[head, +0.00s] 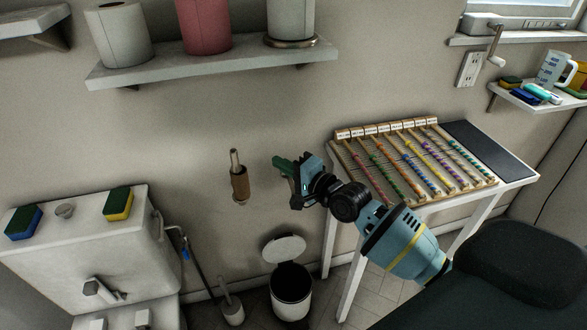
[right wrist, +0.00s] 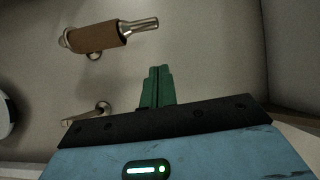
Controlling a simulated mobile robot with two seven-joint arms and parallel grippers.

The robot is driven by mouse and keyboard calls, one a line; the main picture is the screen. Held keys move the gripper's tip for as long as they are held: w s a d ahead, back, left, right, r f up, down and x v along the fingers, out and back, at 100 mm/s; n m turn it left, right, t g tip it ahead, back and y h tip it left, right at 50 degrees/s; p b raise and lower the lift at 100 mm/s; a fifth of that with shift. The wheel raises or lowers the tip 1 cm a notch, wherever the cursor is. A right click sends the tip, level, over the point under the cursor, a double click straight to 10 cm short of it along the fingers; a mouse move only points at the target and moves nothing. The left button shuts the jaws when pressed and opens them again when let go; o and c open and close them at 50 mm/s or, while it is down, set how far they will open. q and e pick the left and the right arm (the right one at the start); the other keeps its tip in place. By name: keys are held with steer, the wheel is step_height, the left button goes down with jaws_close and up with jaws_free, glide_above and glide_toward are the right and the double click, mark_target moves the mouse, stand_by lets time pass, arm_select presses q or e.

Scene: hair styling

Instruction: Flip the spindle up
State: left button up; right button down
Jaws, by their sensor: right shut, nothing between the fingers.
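A metal spindle (head: 233,158) stands out from the wall with a brown cardboard tube (head: 240,187) around its lower part. In the head view it points roughly up, slightly tilted. In the right wrist view the spindle (right wrist: 142,25) sticks out to the right of the brown tube (right wrist: 98,37). My right gripper (head: 279,163) is right of the spindle, apart from it, its green fingers pointing left. In the right wrist view the fingers (right wrist: 158,72) are together and empty. My left gripper is not in view.
A metal wall bracket (right wrist: 90,113) is beside the fingers in the right wrist view. A shelf (head: 215,62) with rolls is above. A toilet tank (head: 85,235) with sponges is left, an open bin (head: 291,290) below, and a table with a beaded rack (head: 415,165) right.

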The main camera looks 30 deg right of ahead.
steer(key=shift+v, duration=1.5)
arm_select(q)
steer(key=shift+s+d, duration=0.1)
arm_select(e)
steer(key=shift+d, duration=0.1)
steer(key=shift+f, duration=0.1)
